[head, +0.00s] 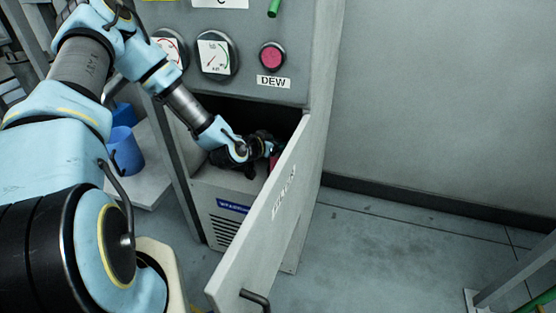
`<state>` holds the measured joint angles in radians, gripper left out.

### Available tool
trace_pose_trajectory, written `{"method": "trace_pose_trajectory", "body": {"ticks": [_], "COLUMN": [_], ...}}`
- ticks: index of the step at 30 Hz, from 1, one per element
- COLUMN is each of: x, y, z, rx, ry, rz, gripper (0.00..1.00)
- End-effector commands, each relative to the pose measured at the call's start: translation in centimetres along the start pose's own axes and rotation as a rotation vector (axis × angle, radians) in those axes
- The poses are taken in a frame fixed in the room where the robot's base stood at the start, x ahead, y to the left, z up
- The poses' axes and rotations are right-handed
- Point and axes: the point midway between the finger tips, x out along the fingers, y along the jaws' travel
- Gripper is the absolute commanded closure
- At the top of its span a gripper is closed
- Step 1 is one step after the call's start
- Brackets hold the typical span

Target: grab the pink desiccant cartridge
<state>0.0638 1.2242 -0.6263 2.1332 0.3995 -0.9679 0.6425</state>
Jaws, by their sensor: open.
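A small patch of pink (274,161), likely the desiccant cartridge, shows inside the open cabinet compartment, just behind the edge of the door. Most of it is hidden by the door and my gripper. My gripper (266,149) is inside the compartment, close against the pink patch in the picture. Its jaws are open, but the fingertips are dark and small, and I cannot tell whether they are around the cartridge or beside it.
The grey cabinet door (268,225) stands open toward me, with a handle (255,300) low down. Gauges (215,55) and a red button (271,56) marked DEW sit above the opening. A blue container (125,150) stands at left.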

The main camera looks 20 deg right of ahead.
Motion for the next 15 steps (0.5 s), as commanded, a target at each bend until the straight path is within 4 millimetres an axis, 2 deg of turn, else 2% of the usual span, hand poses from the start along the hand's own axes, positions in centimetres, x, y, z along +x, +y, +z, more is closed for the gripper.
{"method": "trace_pose_trajectory", "body": {"ticks": [4, 11, 15], "x": [1.4, 1.7, 1.7], "y": [0.0, 0.0, 0.0], "z": [0.0, 0.1, 0.1], "rx": [0.0, 0.0, 0.0], "ry": [0.0, -0.001, -0.001], "rz": [0.0, 0.0, 0.0], "gripper": [0.34, 0.34, 0.46]}}
